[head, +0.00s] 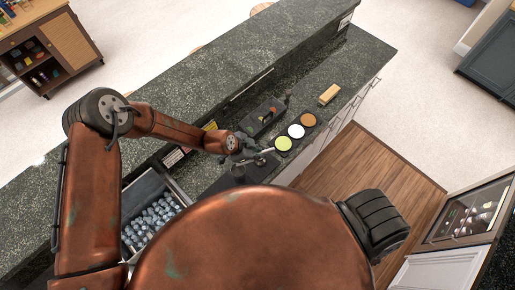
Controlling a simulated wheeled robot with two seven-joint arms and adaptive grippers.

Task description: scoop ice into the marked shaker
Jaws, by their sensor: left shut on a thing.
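My left gripper (248,153) is over the dark counter, a little left of the green disc. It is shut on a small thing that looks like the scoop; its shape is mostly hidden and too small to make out. The ice (150,217) lies in a metal bin (146,187) at the lower left, partly covered by my own body. A small grey, see-through-looking thing (237,171) is just below the gripper; I cannot tell whether it is a shaker. No marked shaker can be made out clearly. My right gripper is not in view.
A green disc (283,144), a white disc (296,131) and an orange disc (308,120) lie in a row on the counter. A black tray (263,118) with green and orange pieces is behind them. A tan block (329,94) lies further right. A raised bar ledge (200,75) runs behind.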

